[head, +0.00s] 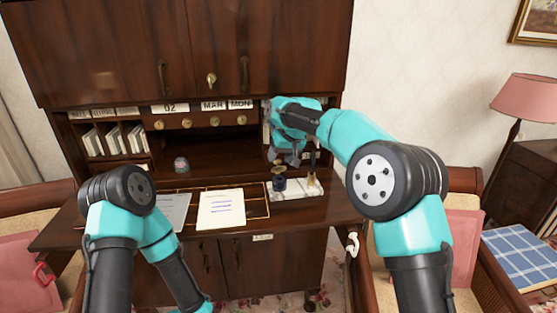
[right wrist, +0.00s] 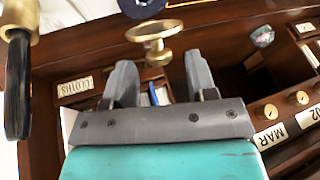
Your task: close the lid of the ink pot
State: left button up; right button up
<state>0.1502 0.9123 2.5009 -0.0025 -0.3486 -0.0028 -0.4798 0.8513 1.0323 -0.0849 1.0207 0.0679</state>
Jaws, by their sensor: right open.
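The ink pot (head: 279,185) is a small dark blue pot on a pale marbled stand at the right of the desk. Its brass lid (head: 278,170) stands raised above the pot, open. In the right wrist view the brass lid (right wrist: 155,32) shows just beyond the fingertips, with the ink pot (right wrist: 142,8) cut off at the top edge. My right gripper (head: 286,159) is just above and behind the lid. In the wrist view its two grey fingers (right wrist: 160,72) are apart with nothing between them. My left arm reaches down out of the picture, so its gripper is hidden.
The marbled stand (head: 306,191) also holds a brass and black upright piece (right wrist: 18,70), close to my right gripper. Papers (head: 221,210) lie left of the stand. Cubbyholes and small knobbed drawers (head: 200,122) line the back. A small round object (head: 181,164) sits further left.

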jog(key=shift+x, duration=0.9)
jog(key=c, duration=0.9)
